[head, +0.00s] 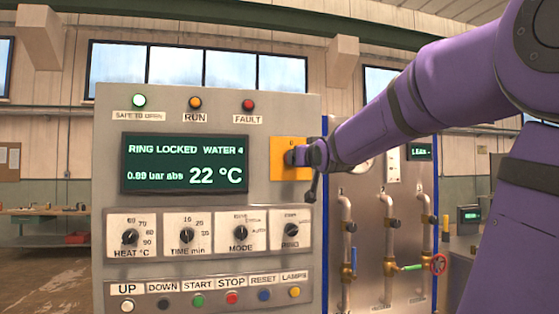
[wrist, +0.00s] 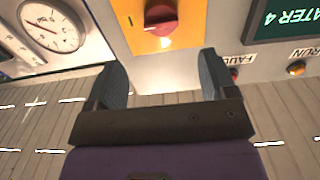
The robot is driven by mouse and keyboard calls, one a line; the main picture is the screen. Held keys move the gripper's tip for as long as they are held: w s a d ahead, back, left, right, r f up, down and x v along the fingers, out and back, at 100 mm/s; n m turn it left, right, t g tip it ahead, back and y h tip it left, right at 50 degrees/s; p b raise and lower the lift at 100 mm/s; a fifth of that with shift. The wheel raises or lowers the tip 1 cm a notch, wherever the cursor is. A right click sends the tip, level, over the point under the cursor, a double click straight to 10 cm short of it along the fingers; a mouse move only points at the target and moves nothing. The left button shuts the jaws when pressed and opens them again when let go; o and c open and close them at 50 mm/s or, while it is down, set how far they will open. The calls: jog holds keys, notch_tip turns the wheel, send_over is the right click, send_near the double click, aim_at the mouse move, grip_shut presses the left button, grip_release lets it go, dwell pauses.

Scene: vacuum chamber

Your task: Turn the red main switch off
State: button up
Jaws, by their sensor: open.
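The red main switch (wrist: 161,16) is a rotary knob on a yellow plate (wrist: 193,15), seen at the top of the wrist view, which is turned upside down. In the head view the yellow plate (head: 283,144) sits on the grey panel's right side, and my gripper hides the knob. My gripper (head: 301,168) is in front of the plate. In the wrist view my gripper (wrist: 162,68) is open, its two dark fingers spread to either side below the knob in the picture. Nothing is between the fingers. I cannot tell the exact gap to the knob.
The panel has a display (head: 185,163) reading 22 °C, selector knobs (head: 186,235) and a row of push buttons (head: 198,299).

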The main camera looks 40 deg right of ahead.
jog(key=x, duration=1)
jog(key=shift+w, duration=0.2)
jog(key=shift+c, duration=0.2)
jog(key=c, duration=0.9)
